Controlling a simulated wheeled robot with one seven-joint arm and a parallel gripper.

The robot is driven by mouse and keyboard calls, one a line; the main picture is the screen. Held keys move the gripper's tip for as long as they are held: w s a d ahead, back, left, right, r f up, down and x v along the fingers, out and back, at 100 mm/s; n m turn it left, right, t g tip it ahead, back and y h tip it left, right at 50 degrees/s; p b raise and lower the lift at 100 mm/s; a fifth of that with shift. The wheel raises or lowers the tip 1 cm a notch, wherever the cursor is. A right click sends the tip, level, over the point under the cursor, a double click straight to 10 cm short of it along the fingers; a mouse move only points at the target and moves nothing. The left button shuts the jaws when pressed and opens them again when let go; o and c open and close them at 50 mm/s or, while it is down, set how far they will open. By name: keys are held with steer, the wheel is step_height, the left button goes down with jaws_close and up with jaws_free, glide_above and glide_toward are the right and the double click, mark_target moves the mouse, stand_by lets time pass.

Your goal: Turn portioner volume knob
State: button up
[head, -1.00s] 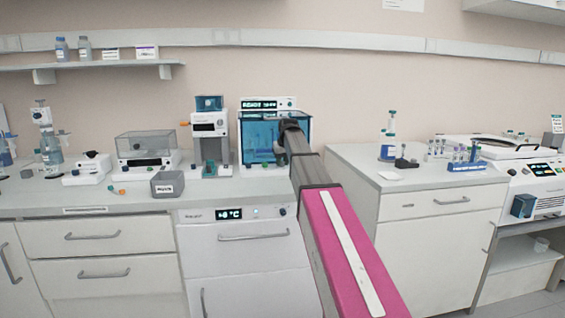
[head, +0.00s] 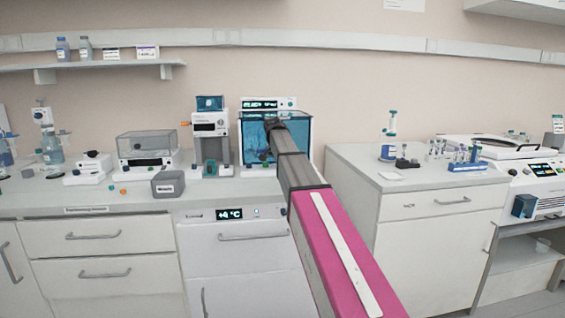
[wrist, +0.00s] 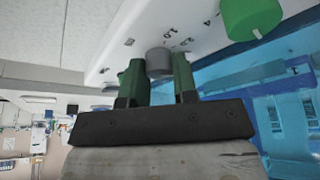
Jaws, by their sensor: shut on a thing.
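The portioner volume knob appears to be the grey round knob (wrist: 159,60) in the wrist view, set on a white panel (wrist: 140,35) with printed numbers around it. My gripper (wrist: 158,75) has its two green fingers on either side of this knob, shut on it. A larger green knob (wrist: 252,18) sits on the same panel to the right, clear of the fingers. In the head view my arm reaches to the blue-walled device (head: 304,135) with a lit display (head: 259,105). There the fingers and the grey knob are hidden by my arm.
Left of the blue-walled device stands a white unit (head: 210,124), then a grey box (head: 167,184) and a balance with a clear cover (head: 146,145). The right bench (head: 345,165) holds tubes and racks. A gap separates the two benches.

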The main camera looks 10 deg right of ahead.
steer(key=shift+m+g+h, duration=0.4)
steer(key=shift+m, duration=1.2)
steer(key=o, duration=0.9)
steer(key=shift+v, duration=3.75)
steer(key=shift+w, duration=0.15)
